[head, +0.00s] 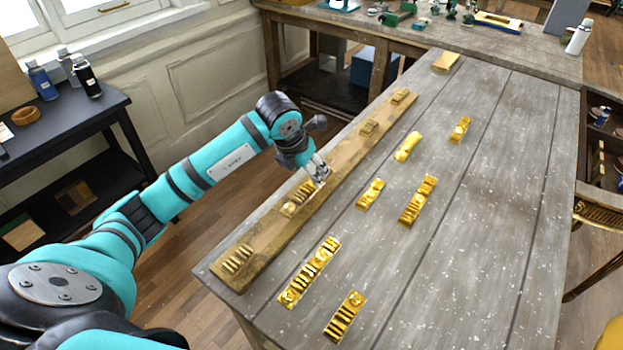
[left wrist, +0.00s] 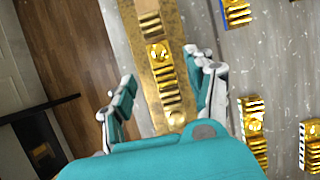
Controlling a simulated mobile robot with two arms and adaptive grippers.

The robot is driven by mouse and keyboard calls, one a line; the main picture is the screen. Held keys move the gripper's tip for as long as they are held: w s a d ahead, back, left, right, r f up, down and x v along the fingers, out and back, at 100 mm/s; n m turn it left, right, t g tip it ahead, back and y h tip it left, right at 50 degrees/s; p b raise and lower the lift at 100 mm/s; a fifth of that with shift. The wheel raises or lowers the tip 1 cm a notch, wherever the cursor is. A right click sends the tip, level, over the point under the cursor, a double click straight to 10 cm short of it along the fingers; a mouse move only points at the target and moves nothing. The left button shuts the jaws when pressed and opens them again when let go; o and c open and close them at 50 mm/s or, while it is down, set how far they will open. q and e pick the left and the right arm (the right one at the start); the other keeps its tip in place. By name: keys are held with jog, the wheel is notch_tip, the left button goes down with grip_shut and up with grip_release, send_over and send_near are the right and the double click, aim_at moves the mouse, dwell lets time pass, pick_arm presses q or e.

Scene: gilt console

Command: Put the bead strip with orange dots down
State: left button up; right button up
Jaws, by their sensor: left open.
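My left gripper (head: 317,172) is over the long wooden board (head: 270,232) at the table's left edge. It is open, and its two fingers also show in the left wrist view (left wrist: 160,88). A gold strip with ridges and a round bead (head: 297,200) lies on the board below the gripper. In the left wrist view this strip (left wrist: 163,78) lies between the spread fingers, seen from above, with its near end close to the gripper body. No orange dots can be made out on it. My right gripper is not in view.
Several gold strips lie loose on the grey table, among them a long one (head: 310,272), a front one (head: 344,318) and a middle one (head: 418,201). The board has other ridged places (head: 237,260). The table's right side is clear. A dark shelf (head: 80,130) stands left.

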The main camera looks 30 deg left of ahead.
pick_arm(q)
jog(key=v, duration=0.6)
jog(key=shift+r+b, duration=0.3)
jog(key=shift+b, duration=0.15)
